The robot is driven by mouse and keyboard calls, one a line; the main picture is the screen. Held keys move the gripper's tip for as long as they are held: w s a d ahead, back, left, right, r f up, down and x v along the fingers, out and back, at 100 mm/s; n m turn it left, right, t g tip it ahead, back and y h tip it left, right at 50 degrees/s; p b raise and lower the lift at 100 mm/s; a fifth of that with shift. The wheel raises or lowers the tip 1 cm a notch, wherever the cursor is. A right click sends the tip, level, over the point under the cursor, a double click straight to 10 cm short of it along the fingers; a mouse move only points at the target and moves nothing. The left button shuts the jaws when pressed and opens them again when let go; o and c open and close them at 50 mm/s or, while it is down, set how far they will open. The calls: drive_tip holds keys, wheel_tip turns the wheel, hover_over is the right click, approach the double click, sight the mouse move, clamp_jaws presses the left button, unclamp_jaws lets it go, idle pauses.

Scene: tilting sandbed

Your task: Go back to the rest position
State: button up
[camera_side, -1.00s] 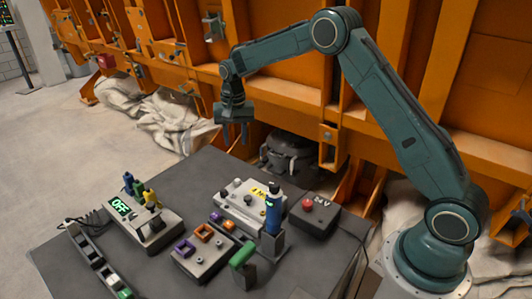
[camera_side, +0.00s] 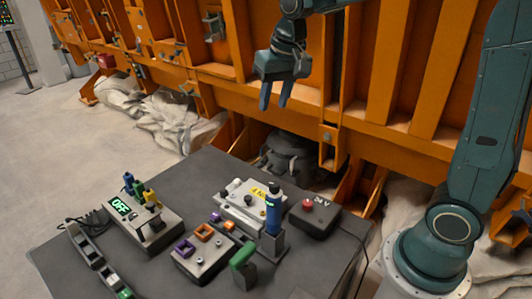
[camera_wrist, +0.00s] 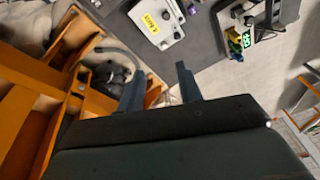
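My gripper (camera_side: 275,103) hangs high above the back edge of the dark table, in front of the orange framework. Its two fingers point down, stand apart and hold nothing. They also show in the wrist view (camera_wrist: 160,75), with a clear gap between them. In the side view the gripper is well clear of everything on the table (camera_side: 196,172), and part of my arm is cut off by the top edge.
The orange framework (camera_side: 400,90) stands behind.

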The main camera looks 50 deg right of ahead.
drive_tip(key=s+a+n+t, duration=0.2)
drive_tip(key=s+n, duration=0.2)
drive_tip(key=s, duration=1.8)
drive_tip(key=shift+f+t, duration=0.2)
drive_tip(key=shift+t, duration=0.2)
drive_tip(key=shift+w, duration=0.1)
